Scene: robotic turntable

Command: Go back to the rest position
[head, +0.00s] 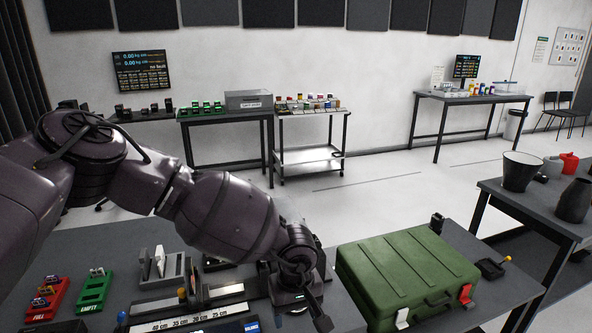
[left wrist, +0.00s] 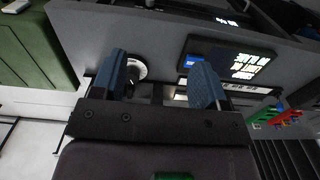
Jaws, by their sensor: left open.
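My left arm reaches in from the left in the head view and ends above the front workbench (head: 225,262), beside a green case. The left gripper (left wrist: 162,85) shows best in the left wrist view. Its two blue fingers are apart with nothing between them. A pale round part (left wrist: 136,70) on the bench shows just beside one finger; I cannot tell whether they touch. In the head view the wrist hides most of the gripper and the bench under it. My right gripper is in neither view.
The green case (head: 408,270) stands close to the right of my left wrist. Red (head: 45,302) and green (head: 95,292) trays lie at the bench's left. A lit screen (left wrist: 228,62) lies near the gripper. A side table (head: 545,205) holds dark vessels. Open floor lies behind the bench.

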